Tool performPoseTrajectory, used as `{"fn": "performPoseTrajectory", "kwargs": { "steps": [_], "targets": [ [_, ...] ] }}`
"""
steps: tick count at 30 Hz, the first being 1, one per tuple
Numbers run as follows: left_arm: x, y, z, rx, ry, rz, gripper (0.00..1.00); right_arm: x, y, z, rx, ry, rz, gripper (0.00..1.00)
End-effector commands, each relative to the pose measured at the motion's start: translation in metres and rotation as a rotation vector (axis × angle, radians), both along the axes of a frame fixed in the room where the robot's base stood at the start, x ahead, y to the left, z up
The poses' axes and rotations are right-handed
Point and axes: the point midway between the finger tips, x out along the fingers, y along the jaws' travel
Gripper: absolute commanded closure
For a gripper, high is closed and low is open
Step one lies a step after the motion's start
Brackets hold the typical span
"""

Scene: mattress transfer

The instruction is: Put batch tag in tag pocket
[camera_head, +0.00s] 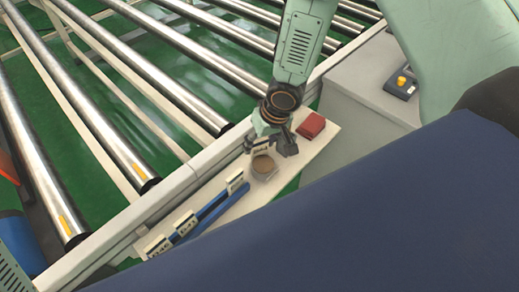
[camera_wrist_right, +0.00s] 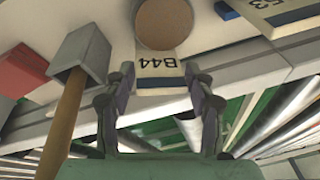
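My right gripper (camera_head: 262,146) reaches down over the pale shelf beside the rollers. In the right wrist view its two fingers (camera_wrist_right: 160,78) stand apart, one on each side of a white tag marked B44 (camera_wrist_right: 160,66). A small gap shows at the tag's left edge, so the fingers do not look closed on it. The tag's far end meets a round brown-topped container (camera_wrist_right: 166,22), also in the head view (camera_head: 263,166). Other white tags (camera_head: 237,181) stand along the shelf to the lower left. I cannot identify the tag pocket. My left gripper is not in view.
A red block (camera_head: 311,125) lies right of the gripper. A mallet-like tool with a grey head (camera_wrist_right: 82,56) is close beside the left finger in the wrist view. Blue strips (camera_head: 209,208) lie on the shelf. A large dark blue surface (camera_head: 380,215) covers the lower right.

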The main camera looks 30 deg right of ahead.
Motion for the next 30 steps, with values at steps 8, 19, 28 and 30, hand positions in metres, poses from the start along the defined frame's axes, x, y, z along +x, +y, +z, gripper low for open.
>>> {"fn": "performPoseTrajectory", "kwargs": {
  "steps": [8,19,28,30],
  "targets": [
    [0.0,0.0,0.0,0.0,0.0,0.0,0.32,0.0,0.0,0.0,0.0,0.001,-0.001,0.72],
    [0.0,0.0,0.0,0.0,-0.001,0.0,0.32,-0.001,0.0,0.0,0.0,0.001,-0.001,0.84],
    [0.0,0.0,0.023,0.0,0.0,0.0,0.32,0.0,0.0,0.031,0.0,0.0,0.0,0.84],
    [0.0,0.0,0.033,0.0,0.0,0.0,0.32,0.0,0.0,0.042,0.0,0.0,-0.001,0.84]
  ]
}}
